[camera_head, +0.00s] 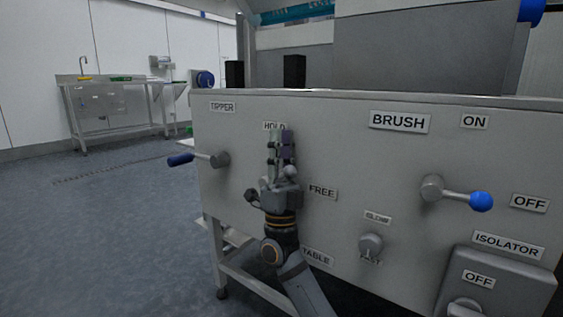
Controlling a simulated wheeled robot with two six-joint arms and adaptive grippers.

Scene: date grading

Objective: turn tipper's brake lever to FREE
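A grey panel (355,235) carries a HOLD label (268,126), partly covered by my gripper, and a FREE label (322,193) lower and to the right. My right gripper (280,140) is in front of the panel just below HOLD, fingers pointing up and close together. The brake lever between these labels is not clearly distinguishable; my gripper and wrist cover that spot. I cannot tell whether the fingers hold anything. Left of it, under the TIPPER label (222,107), a lever with a dark blue handle (181,159) points left. My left gripper is not in view.
Right of my gripper are a small SLOW/FAST knob (371,244), a blue-knobbed brush lever (460,196) pointing right towards OFF, and an isolator box (500,285). A steel sink bench (110,75) stands far back left. Open floor (110,225) lies left of the panel.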

